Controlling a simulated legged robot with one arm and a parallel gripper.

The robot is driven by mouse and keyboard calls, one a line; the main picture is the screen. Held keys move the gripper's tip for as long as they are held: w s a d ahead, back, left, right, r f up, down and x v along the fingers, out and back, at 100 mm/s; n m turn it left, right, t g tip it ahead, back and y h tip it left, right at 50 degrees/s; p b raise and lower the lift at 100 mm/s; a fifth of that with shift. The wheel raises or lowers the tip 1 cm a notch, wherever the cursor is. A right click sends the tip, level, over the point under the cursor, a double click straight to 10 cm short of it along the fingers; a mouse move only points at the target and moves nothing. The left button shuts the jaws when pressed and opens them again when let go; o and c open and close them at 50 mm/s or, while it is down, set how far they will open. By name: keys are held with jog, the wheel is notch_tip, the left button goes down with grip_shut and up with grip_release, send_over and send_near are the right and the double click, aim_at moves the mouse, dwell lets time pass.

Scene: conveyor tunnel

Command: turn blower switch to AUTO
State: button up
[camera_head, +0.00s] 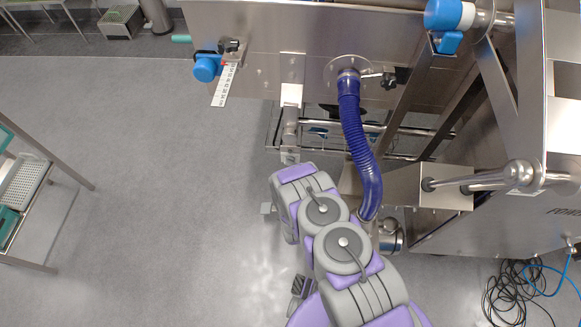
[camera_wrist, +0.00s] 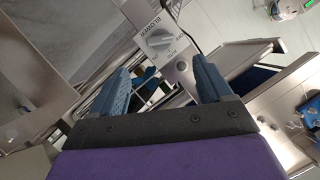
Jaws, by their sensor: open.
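The blower switch (camera_wrist: 157,41) is a light grey rotary knob on a pale panel, in the upper middle of the wrist view. The panel's tilted lettering reads BLOWER. In the head view I cannot make out the switch or the gripper's fingers clearly.
In the head view, a dark blue corrugated hose (camera_head: 357,145) hangs from the steel machine close to my arm. A steel box (camera_head: 446,187) with a thick pipe stands to the right. Cables (camera_head: 520,290) lie at lower right. The grey floor (camera_head: 140,170) at left is clear.

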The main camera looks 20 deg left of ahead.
aim_at(290, 162)
jog(key=b+x, duration=0.2)
jog(key=x, duration=0.9)
jog(key=shift+b, duration=0.3)
jog(key=shift+a, duration=0.1)
jog(key=shift+c, duration=0.4)
jog(key=shift+f, duration=0.1)
jog(key=c, duration=1)
jog(key=shift+o, duration=0.2)
jog(key=m+y, duration=0.2)
jog(key=m, duration=0.2)
jog(key=shift+f, duration=0.2)
jog(key=shift+d+y, duration=0.25)
jog(key=shift+y, duration=0.05)
